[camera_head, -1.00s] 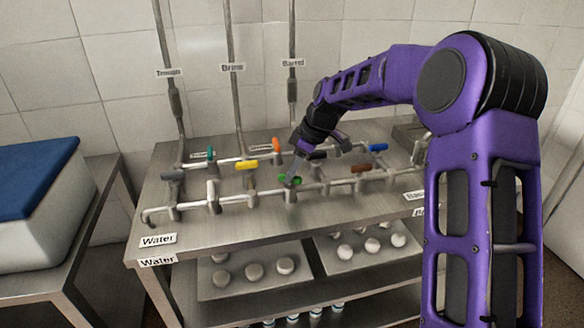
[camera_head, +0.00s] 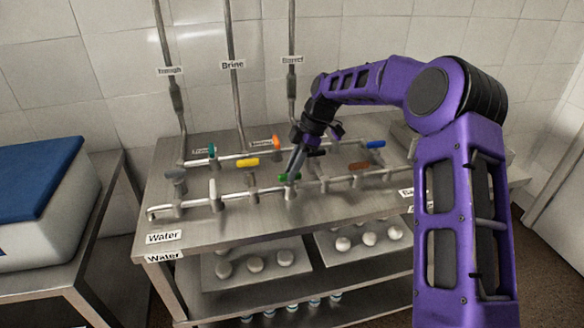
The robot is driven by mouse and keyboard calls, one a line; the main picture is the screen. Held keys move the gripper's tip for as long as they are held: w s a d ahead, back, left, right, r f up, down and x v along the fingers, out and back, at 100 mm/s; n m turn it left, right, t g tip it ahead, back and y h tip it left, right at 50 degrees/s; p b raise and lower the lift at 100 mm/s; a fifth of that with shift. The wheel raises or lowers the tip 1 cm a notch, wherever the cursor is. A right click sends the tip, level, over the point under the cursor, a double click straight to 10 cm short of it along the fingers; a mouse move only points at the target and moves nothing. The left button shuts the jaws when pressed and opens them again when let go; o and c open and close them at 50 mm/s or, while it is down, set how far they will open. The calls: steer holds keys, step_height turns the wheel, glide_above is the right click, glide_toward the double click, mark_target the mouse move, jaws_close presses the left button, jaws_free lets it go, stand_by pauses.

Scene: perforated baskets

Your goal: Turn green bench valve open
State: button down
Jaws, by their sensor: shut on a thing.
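The green valve handle (camera_head: 287,177) sits on the front pipe of the bench manifold, near its middle. My gripper (camera_head: 292,172) reaches down to it from above and behind, and is shut on the green handle. The fingers cover part of the handle, so its exact angle is hard to tell. The front pipe (camera_head: 235,199) runs along the steel bench (camera_head: 240,228).
Close by are a yellow handle (camera_head: 247,162), a white handle (camera_head: 213,188), an orange handle (camera_head: 278,142), a brown handle (camera_head: 360,165), a blue handle (camera_head: 376,144) and a teal handle (camera_head: 212,150). Vertical pipes rise behind. The bench front is clear.

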stand_by(0.3)
steer(key=c, duration=0.8)
jaws_free()
steer(key=p+v, duration=0.2)
steer(key=v, duration=1.5)
steer(key=shift+w+d+r, duration=0.15)
